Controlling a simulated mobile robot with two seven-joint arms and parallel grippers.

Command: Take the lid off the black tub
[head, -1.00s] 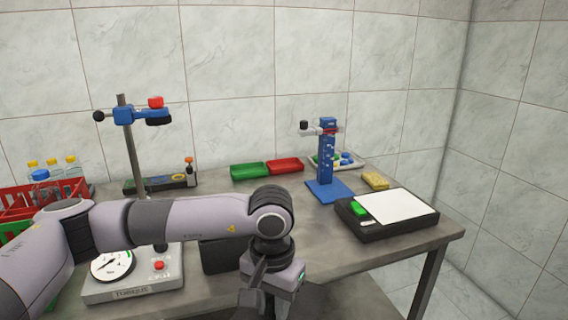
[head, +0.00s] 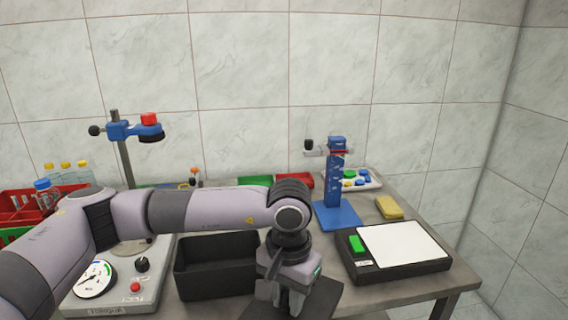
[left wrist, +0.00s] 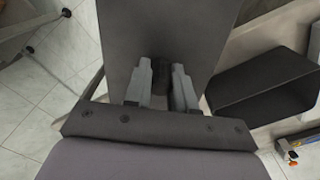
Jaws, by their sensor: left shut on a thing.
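The black tub (head: 217,280) stands on the table behind and below my left forearm, with its top open and its dark inside showing. It also shows open at the right of the left wrist view (left wrist: 262,92). My left gripper (head: 284,303) is to the right of the tub, pointing down. It is shut on the knob of the lid, a flat dark plate (head: 325,296), which is off the tub and beside it. In the left wrist view the lid (left wrist: 190,30) fills the top middle, with the fingers (left wrist: 160,90) around its knob. My right gripper is not in view.
A black device with a white plate (head: 403,247) lies to the right, near a blue stand (head: 336,212) and a yellow sponge (head: 389,207). A dial box (head: 115,292) and a clamp stand (head: 122,150) are left. Green and red trays (head: 295,181) lie behind my arm.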

